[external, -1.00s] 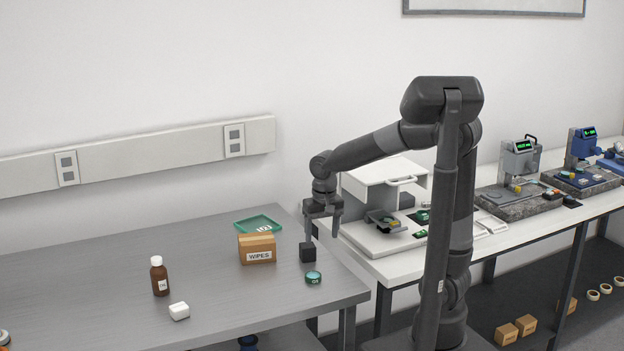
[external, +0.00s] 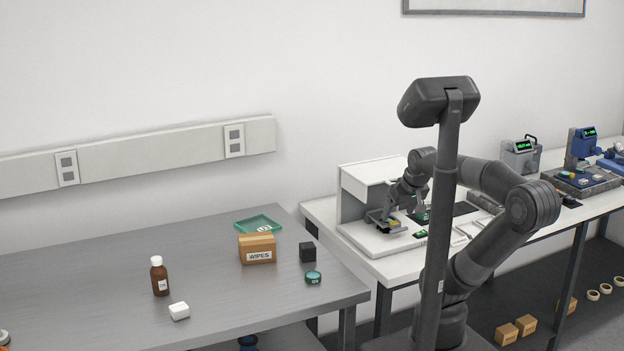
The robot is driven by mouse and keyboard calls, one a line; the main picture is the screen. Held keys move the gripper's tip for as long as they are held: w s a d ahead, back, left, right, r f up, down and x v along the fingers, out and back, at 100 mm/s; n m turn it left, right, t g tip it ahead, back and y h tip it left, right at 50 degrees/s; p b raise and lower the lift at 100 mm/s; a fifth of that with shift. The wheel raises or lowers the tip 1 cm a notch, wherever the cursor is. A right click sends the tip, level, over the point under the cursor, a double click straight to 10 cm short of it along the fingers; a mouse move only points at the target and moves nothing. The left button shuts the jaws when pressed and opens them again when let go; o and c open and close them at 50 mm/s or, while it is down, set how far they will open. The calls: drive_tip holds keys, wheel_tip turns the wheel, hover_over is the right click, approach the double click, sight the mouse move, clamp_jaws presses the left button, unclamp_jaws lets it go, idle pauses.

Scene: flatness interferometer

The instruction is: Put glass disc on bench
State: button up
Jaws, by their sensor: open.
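A round teal piece (external: 313,277) with a pale label lies flat on the grey bench (external: 215,290), near its right front edge. It may be the glass disc, but it is too small to be sure. My gripper (external: 407,209) is at the white instrument (external: 365,190) on the neighbouring table, well away from the teal piece. It is open, and its fingertips are small and partly lost against the parts behind them.
A black cube (external: 307,252), a wipes box (external: 257,248), a green tray (external: 258,224), a brown bottle (external: 159,276) and a white block (external: 179,311) stand on the bench. Its middle front is free. Gauges on stone bases (external: 585,182) stand further right.

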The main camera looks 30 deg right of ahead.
drive_tip(key=m+g+y, duration=0.5)
drive_tip(key=m+y, duration=0.8)
drive_tip(key=m, duration=0.5)
approach(316, 274)
drive_tip(key=shift+v, duration=1)
drive_tip(key=shift+w+f+m, duration=0.25)
drive_tip(key=shift+f+m, duration=0.05)
drive_tip(key=shift+f, duration=0.05)
drive_tip(key=shift+y, duration=0.3)
drive_tip(key=x, duration=0.5)
drive_tip(key=shift+a, duration=0.15)
drive_tip(key=shift+s+x, duration=0.15)
drive_tip(key=shift+x, duration=1.25)
drive_tip(key=shift+s+x, duration=0.1)
drive_tip(key=shift+x, duration=1.25)
drive_tip(key=shift+c, duration=0.3)
